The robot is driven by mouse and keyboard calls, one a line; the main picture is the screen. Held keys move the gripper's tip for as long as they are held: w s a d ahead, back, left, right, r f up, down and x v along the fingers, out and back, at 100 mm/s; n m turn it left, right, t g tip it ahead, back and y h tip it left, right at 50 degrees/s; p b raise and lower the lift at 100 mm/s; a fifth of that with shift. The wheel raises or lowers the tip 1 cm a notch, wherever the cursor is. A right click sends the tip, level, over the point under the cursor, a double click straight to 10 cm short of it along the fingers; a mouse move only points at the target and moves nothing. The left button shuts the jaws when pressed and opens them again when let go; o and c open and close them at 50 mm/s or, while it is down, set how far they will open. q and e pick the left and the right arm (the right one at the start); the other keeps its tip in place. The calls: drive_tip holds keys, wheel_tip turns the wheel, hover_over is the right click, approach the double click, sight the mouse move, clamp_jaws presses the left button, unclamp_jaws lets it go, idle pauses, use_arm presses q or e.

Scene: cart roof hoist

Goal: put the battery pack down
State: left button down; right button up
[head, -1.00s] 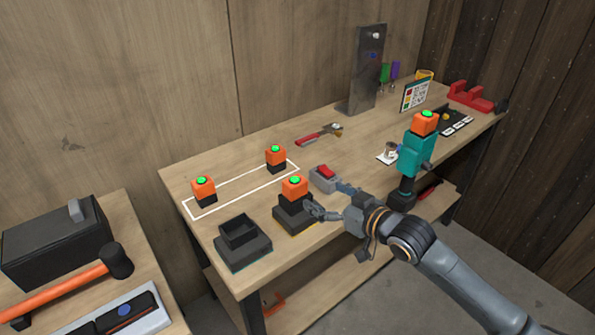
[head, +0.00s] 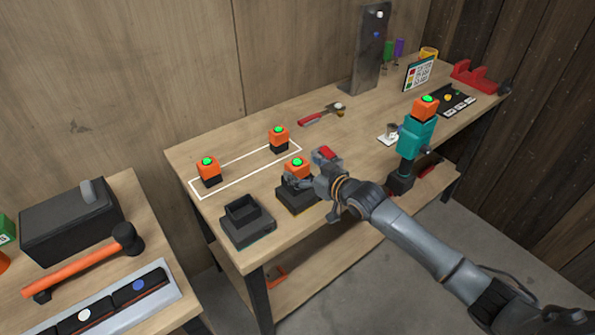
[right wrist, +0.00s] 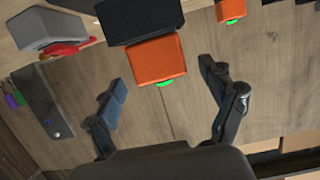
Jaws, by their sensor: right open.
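An orange battery pack (head: 296,168) with a green top button sits upright in a dark charger base (head: 297,198). My right gripper (head: 300,181) is open at this pack, at its right and front side. In the right wrist view the pack (right wrist: 155,61) lies just ahead of the open fingers (right wrist: 163,78), with a gap to each finger; I see no grip on it. Two more orange packs, one at left (head: 208,170) and one farther right (head: 279,137), stand in the white outlined area (head: 243,172). My left gripper is out of view.
An empty dark charger (head: 246,222) stands left of the occupied one. A teal drill (head: 415,140) topped by an orange pack stands right of my arm. Red-handled pliers (head: 322,115) lie behind. A hammer (head: 85,262) lies on the left table.

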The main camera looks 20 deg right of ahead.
sight(302, 169)
drive_tip(key=x, duration=0.3)
drive_tip(key=shift+w+a+f, duration=0.1)
drive_tip(key=shift+w+f, duration=0.05)
drive_tip(key=shift+f, duration=0.1)
drive_tip(key=c, duration=1.3)
drive_tip(key=shift+r, duration=0.1)
drive_tip(key=c, duration=0.3)
drive_tip(key=shift+c, duration=0.2)
